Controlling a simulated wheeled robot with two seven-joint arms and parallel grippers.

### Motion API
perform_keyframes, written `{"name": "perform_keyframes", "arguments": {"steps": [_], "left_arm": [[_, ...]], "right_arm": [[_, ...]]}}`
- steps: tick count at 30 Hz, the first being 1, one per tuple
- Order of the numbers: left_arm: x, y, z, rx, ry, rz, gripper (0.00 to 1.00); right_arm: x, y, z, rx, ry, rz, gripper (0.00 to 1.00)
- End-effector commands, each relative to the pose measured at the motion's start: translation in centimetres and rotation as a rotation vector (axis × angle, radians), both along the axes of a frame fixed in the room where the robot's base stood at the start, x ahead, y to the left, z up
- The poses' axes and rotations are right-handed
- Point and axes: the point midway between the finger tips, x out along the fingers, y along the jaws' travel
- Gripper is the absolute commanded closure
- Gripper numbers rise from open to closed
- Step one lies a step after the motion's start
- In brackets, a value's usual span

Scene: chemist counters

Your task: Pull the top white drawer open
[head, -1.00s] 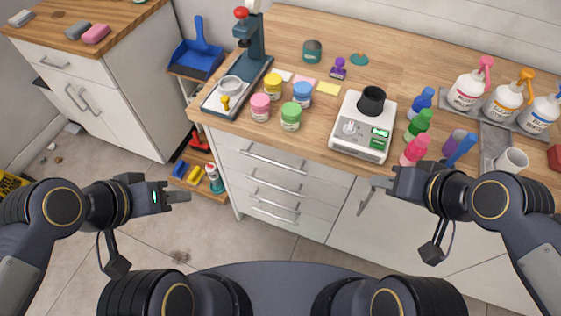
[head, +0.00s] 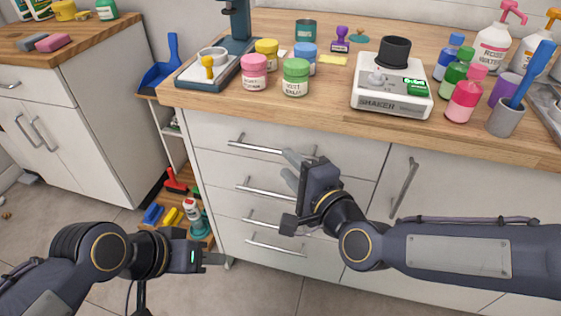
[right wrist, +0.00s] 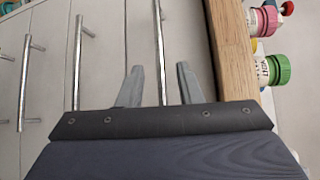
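The top white drawer (head: 212,136) is shut, flush under the wooden counter's front edge. Its silver bar handle (head: 254,147) runs across the front; its right end is partly hidden by my gripper. My right gripper (head: 291,165) is at the right part of this handle, fingers pointing at the drawer front. In the right wrist view its fingers (right wrist: 158,84) are open, with the top handle (right wrist: 160,45) lying between them in the picture. I cannot tell whether they touch it. My left gripper (head: 213,259) is low, left of the drawers; its finger gap is not clear.
Several lower drawers with bar handles sit below, and a cabinet door with a handle (head: 404,188) is to the right. Jars, a white shaker (head: 392,98) and bottles stand on the counter (head: 330,118) above. A shelf with a spray bottle (head: 194,217) stands left of the drawers.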

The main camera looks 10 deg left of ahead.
Motion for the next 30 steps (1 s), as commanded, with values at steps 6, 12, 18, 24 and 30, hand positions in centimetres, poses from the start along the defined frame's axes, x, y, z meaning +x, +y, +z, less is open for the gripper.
{"name": "perform_keyframes", "arguments": {"steps": [6, 12, 18, 24, 30], "left_arm": [[0.0, 0.0, -0.5, 0.0, 0.0, 0.0, 0.61], [0.0, 0.0, -0.7, 0.0, 0.0, 0.0, 0.61], [0.0, 0.0, -0.7, 0.0, 0.0, 0.0, 0.61], [0.0, 0.0, -0.7, 0.0, 0.0, 0.0, 0.61], [0.0, 0.0, -0.7, 0.0, 0.0, 0.0, 0.61]], "right_arm": [[2.6, 2.5, -0.6, -0.003, 0.002, 0.001, 0.68], [4.3, 4.0, -0.9, -0.005, 0.0, -0.001, 0.68], [4.8, 4.4, -0.9, -0.008, -0.001, -0.002, 0.68], [4.8, 4.4, -0.9, -0.008, -0.001, -0.002, 0.73], [4.8, 4.4, -0.9, -0.008, -0.001, -0.002, 0.99]]}}
